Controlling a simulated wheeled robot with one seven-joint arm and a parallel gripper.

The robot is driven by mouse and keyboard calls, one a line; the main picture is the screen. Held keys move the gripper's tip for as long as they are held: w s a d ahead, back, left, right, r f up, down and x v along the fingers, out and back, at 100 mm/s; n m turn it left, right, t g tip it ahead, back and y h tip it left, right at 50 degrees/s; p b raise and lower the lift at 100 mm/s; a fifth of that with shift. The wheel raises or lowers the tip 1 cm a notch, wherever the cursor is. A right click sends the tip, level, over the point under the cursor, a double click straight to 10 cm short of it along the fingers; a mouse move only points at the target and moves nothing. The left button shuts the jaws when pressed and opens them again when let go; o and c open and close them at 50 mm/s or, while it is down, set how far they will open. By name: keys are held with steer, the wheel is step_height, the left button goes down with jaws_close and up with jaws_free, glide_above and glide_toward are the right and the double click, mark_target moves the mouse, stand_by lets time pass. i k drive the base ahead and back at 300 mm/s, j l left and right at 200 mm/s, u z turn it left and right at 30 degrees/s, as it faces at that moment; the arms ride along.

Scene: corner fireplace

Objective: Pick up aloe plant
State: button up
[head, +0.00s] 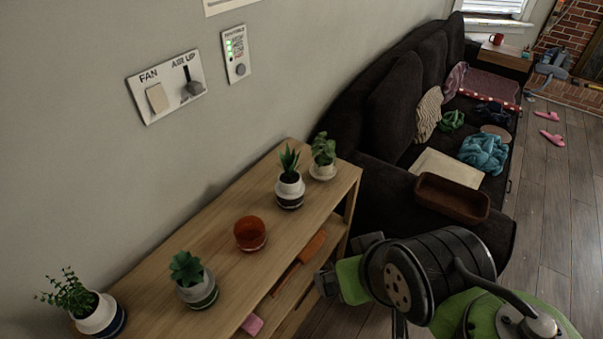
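The aloe plant (290,178), with spiky upright green leaves in a white and dark pot, stands upright on the wooden shelf unit's top (215,240), near its right end. It stands close to a leafy plant (323,158) in a white pot. My arm is at the lower right, in front of the shelf's right end. What looks like my gripper (345,265), green with dark grey parts, is at the arm's left end, below and right of the aloe and apart from it. I see nothing held, but its finger opening is not clear.
An orange-brown bowl (250,234) and two more potted plants (195,280) (98,312) stand along the shelf top. An orange object (312,247) lies on the lower shelf. The wall with switches (167,88) is behind. A dark sofa (375,180) adjoins the right; floor (560,190) is mostly clear.

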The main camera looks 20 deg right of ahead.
mark_target(289, 186)
steer(key=l+u, duration=0.25)
steer(key=u, duration=0.2)
steer(key=i+l+u, duration=0.1)
steer(key=l+u, duration=0.2)
steer(key=u, duration=0.15)
steer(key=l+u, duration=0.25)
steer(key=u, duration=0.25)
steer(key=k+l+u, duration=0.1)
steer(key=l+u, duration=0.15)
steer(key=u, duration=0.2)
